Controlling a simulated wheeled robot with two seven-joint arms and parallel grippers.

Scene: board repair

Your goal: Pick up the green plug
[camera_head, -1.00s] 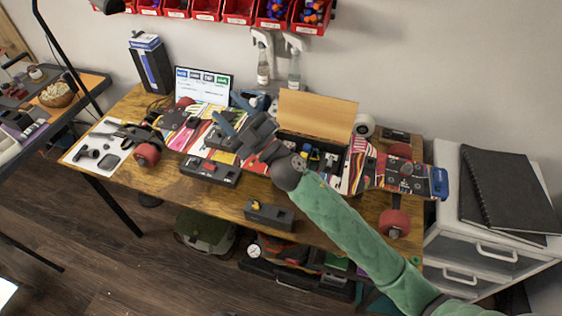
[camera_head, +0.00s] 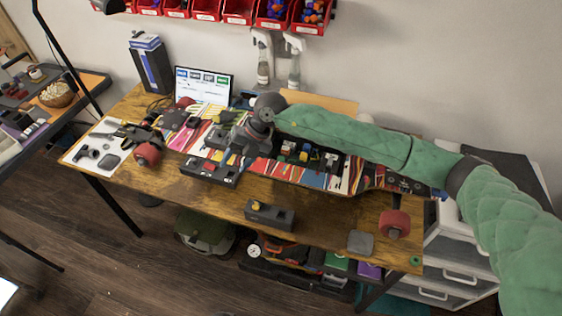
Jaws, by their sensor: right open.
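My right gripper (camera_head: 231,152) is dark and points down beside the skateboard, just above the left black box (camera_head: 208,171). It is open, and I see nothing between its fingers. The gripper hides part of the left black box and of the board. My left gripper is not in view.
A second black box (camera_head: 270,214) with a yellow top piece stands near the table's front edge. The wooden flap (camera_head: 325,104) stands behind my forearm. A screen (camera_head: 203,87) and spray bottles (camera_head: 295,68) are at the back. A grey square (camera_head: 360,243) lies at the front right.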

